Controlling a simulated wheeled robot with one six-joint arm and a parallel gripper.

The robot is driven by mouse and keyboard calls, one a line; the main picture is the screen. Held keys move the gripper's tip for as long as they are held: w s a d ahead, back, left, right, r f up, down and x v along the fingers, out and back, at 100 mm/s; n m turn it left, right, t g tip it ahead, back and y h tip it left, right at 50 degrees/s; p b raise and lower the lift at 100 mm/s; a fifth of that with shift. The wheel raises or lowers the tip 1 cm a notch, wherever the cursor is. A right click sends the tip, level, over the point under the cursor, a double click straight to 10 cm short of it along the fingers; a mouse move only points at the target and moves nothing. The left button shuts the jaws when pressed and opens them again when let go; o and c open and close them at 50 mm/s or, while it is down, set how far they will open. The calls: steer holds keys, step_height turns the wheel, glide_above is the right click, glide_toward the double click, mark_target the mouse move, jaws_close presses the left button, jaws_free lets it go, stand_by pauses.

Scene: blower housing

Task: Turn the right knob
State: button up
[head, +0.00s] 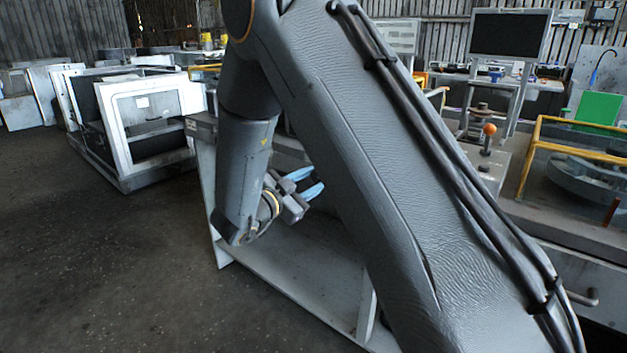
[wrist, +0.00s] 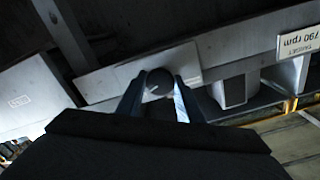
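A round dark grey knob (wrist: 158,84) with a pale mark on its face sits on a light metal plate in the wrist view. My gripper (wrist: 160,90) has one finger on each side of this knob, close to it. I cannot tell whether the fingers touch it. In the head view my gripper (head: 308,183) has two blue fingers a little apart, at the front of the workbench. My arm hides the knob there. I cannot tell from these frames whether this is the right knob.
In the head view, a monitor (head: 509,35), an orange-topped lever (head: 488,130) and a yellow-framed guard (head: 580,122) stand at right.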

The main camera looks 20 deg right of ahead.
steer(key=shift+c, duration=0.6)
steer(key=shift+n+p, duration=0.4)
steer(key=shift+p, duration=0.15)
steer(key=n+p, duration=0.1)
steer(key=p, duration=0.1)
steer(key=shift+s+r+n+p, duration=0.1)
steer(key=shift+r+n+p, duration=0.05)
steer(key=shift+n+p, duration=0.25)
steer(key=n+p, duration=0.3)
steer(key=shift+n+p, duration=0.4)
steer(key=n+p, duration=0.3)
steer(key=n, duration=0.1)
steer(key=shift+f+n+p, duration=0.2)
steer(key=shift+n+p, duration=0.9)
steer(key=shift+n, duration=0.5)
